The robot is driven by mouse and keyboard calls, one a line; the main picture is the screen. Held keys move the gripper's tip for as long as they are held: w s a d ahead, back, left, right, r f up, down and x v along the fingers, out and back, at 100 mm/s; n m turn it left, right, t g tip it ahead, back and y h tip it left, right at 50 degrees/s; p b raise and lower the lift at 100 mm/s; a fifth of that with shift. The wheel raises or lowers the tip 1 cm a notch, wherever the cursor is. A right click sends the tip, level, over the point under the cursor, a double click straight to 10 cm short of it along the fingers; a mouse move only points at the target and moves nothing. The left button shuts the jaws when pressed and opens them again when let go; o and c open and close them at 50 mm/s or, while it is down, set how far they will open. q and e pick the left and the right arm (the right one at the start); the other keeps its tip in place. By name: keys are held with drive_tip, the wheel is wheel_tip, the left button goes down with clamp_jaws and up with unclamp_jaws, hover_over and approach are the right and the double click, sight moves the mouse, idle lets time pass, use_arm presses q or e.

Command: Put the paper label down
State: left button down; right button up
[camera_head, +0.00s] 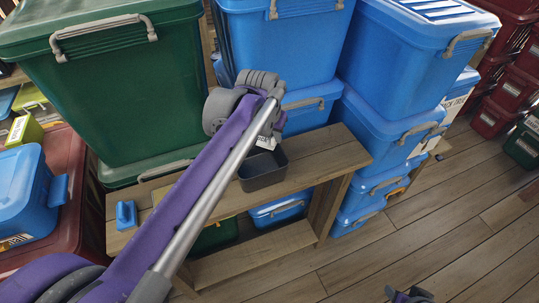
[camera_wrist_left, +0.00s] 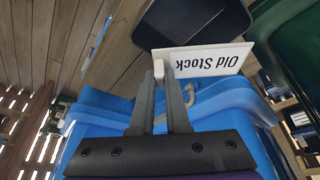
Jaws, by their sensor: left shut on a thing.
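The paper label is a small white card reading "Old Stock" (camera_wrist_left: 212,60), upside down in the left wrist view. It shows as a white patch in the head view (camera_head: 267,143). My left gripper (camera_head: 277,132) is shut on the label's edge, and its fingers show in the left wrist view (camera_wrist_left: 160,92). The label is in front of the blue bins and appears just above or beside a dark grey open tray (camera_head: 262,182) on the wooden bench; I cannot tell whether they touch. A dark part, likely my right gripper (camera_head: 408,296), is cut off at the bottom edge.
The wooden bench (camera_head: 300,163) carries the tray and a small blue object (camera_head: 126,214). Large green bins (camera_head: 120,95) stand at left, and stacked blue bins (camera_head: 285,40) stand behind. Wooden floor (camera_head: 430,235) at right is clear.

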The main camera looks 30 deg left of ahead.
sight(272, 148)
use_arm(q)
drive_tip(key=shift+f, duration=0.35)
drive_tip(key=f, duration=0.4)
drive_tip(key=shift+s+f, duration=0.3)
drive_tip(key=shift+f, duration=0.1)
drive_tip(key=shift+w+f+b, duration=0.1)
drive_tip(key=shift+f+b, duration=0.2)
drive_tip(key=shift+f, duration=1.85)
use_arm(e)
drive_tip(key=shift+s+f, duration=0.35)
drive_tip(key=shift+f, duration=0.05)
use_arm(q)
drive_tip(key=shift+f+b, duration=0.35)
drive_tip(key=shift+f, duration=0.25)
use_arm(e)
drive_tip(key=shift+s+f, duration=0.2)
drive_tip(key=shift+f, duration=0.25)
use_arm(q)
drive_tip(key=c, duration=0.9)
unclamp_jaws()
